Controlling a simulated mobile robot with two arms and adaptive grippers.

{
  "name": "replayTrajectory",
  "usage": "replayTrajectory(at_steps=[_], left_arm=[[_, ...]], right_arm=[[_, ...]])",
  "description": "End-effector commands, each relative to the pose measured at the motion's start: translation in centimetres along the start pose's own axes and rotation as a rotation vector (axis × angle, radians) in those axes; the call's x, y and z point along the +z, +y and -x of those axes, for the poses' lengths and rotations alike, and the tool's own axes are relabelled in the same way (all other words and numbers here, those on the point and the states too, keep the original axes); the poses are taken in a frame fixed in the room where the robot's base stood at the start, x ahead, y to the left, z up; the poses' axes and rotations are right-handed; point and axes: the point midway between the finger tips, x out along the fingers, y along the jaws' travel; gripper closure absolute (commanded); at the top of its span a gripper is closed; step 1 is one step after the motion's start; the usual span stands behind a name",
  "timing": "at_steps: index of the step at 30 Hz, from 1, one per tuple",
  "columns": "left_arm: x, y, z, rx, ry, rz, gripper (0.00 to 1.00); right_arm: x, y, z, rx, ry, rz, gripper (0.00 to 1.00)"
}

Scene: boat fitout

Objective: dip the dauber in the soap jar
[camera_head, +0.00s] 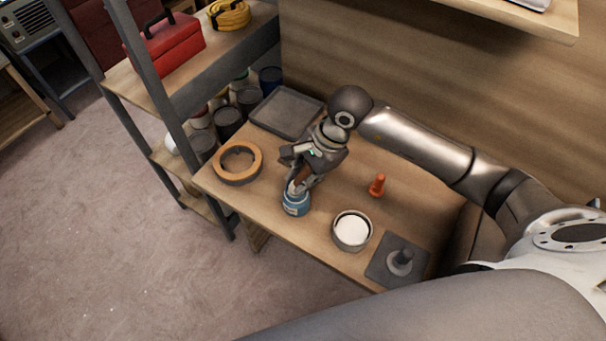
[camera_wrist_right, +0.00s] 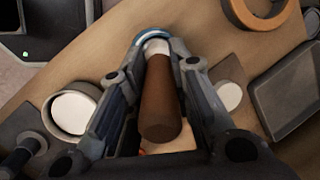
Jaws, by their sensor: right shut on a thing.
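My right gripper (camera_head: 302,178) is shut on the dauber, whose brown handle (camera_wrist_right: 160,98) lies between the fingers in the right wrist view. A pale collar (camera_wrist_right: 156,47) shows at its far end. A blue jar (camera_head: 296,206), which looks like the soap jar, stands upright on the bench right under the gripper. Its blue rim (camera_wrist_right: 150,33) shows around the pale collar in the wrist view. The dauber's tip is hidden, and I cannot tell whether it is inside the jar or how deep. My left gripper is not in view.
A round tin with white contents (camera_head: 351,231) and a dark plate with a knob (camera_head: 398,262) stand to the right. An orange cone-like piece (camera_head: 377,186) stands behind the tin. An orange ring (camera_head: 237,162) and a grey tray (camera_head: 287,111) lie left and behind.

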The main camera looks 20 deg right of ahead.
Motion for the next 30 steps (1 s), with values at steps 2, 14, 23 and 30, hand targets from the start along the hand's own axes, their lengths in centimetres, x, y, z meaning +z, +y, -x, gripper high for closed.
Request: replayTrajectory(at_steps=[2, 14, 23, 30], left_arm=[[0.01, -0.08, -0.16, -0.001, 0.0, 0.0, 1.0], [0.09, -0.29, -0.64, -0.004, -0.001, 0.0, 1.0], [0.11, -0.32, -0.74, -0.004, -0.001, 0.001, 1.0], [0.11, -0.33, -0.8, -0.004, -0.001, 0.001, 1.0]], right_arm=[[-0.04, 0.01, -0.12, -0.001, 0.0, 0.0, 1.0], [-0.16, 0.1, -0.54, -0.001, 0.0, 0.0, 1.0], [-0.18, 0.13, -0.64, -0.001, 0.0, 0.0, 1.0], [-0.19, 0.14, -0.67, 0.0, 0.0, 0.0, 1.0]])
